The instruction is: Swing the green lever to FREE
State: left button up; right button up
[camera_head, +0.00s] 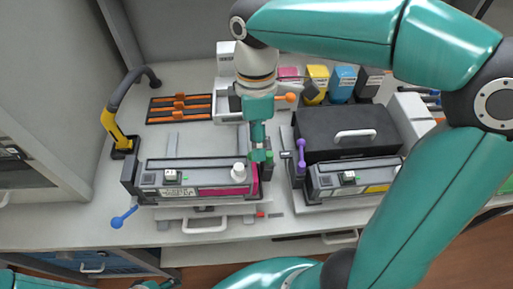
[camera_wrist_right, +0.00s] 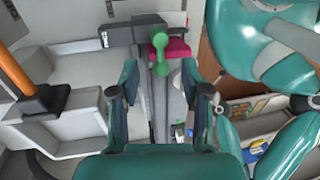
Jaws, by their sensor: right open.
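The green lever (camera_wrist_right: 160,54) shows in the right wrist view as a short bar with a round knob, just ahead of the gap between my fingers. In the head view the lever (camera_head: 269,156) is a small green piece at the right end of the left cartridge unit (camera_head: 185,172), partly hidden by my gripper. My right gripper (camera_head: 258,152) points down beside it; in the wrist view its fingers (camera_wrist_right: 160,92) are apart with nothing between them. No FREE marking is readable. Only a teal bit of my left gripper (camera_head: 152,285) seems to show at the bottom edge.
A white knob (camera_head: 239,171) is left of the gripper.

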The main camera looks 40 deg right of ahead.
jog(key=shift+s+a+f, duration=0.1)
jog(key=shift+s+f, duration=0.1)
jog(key=shift+f, duration=0.9)
grip_shut()
jog(key=shift+a, duration=0.15)
